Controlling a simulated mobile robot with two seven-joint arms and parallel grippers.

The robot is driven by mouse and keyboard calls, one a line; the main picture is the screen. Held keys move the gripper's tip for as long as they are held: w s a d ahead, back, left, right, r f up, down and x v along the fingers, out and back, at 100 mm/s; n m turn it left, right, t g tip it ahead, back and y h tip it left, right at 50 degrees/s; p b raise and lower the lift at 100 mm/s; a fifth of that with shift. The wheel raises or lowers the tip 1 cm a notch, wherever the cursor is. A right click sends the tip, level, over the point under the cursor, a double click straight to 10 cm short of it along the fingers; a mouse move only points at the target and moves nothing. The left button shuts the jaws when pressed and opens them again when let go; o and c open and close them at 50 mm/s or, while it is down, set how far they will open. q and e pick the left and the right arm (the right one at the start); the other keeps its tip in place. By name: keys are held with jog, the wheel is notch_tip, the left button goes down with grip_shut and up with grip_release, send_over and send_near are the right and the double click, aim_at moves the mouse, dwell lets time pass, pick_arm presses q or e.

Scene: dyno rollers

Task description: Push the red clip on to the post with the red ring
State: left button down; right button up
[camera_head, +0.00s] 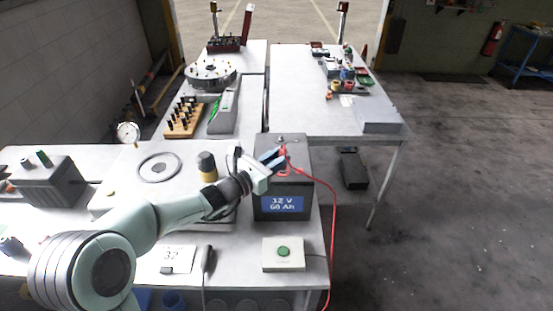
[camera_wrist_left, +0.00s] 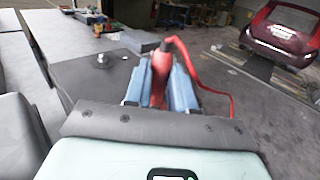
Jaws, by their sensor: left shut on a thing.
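My left gripper (camera_head: 272,158) is shut on the red clip (camera_head: 284,156), over the top of the black battery (camera_head: 297,184) marked 12 V 60 Ah. In the left wrist view the red clip (camera_wrist_left: 161,72) stands between the blue fingers, with a red cable running from it. A bare metal post (camera_wrist_left: 103,60) shows on the battery top to the left of the clip. A bit of red shows low by the fingers in the head view, but I cannot tell ring from clip there. Whether the clip touches a post is hidden. My right gripper is not in view.
The red cable (camera_head: 333,216) hangs down the battery's right side. A box with a green button (camera_head: 283,253) stands in front of the battery. A round ring plate (camera_head: 159,168) and a dark cylinder (camera_head: 207,167) lie to the left. A grey block (camera_head: 380,115) sits on the right table.

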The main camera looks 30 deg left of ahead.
pick_arm(q)
jog(key=shift+f+b, duration=0.3)
jog(key=shift+f, duration=0.05)
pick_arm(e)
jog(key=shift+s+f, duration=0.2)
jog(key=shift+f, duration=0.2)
pick_arm(q)
jog(key=c, duration=0.9)
grip_release()
jog(key=shift+o, duration=0.2)
jog(key=b+v, duration=0.1)
jog(key=v, duration=1.2)
jog(key=shift+s, duration=0.2)
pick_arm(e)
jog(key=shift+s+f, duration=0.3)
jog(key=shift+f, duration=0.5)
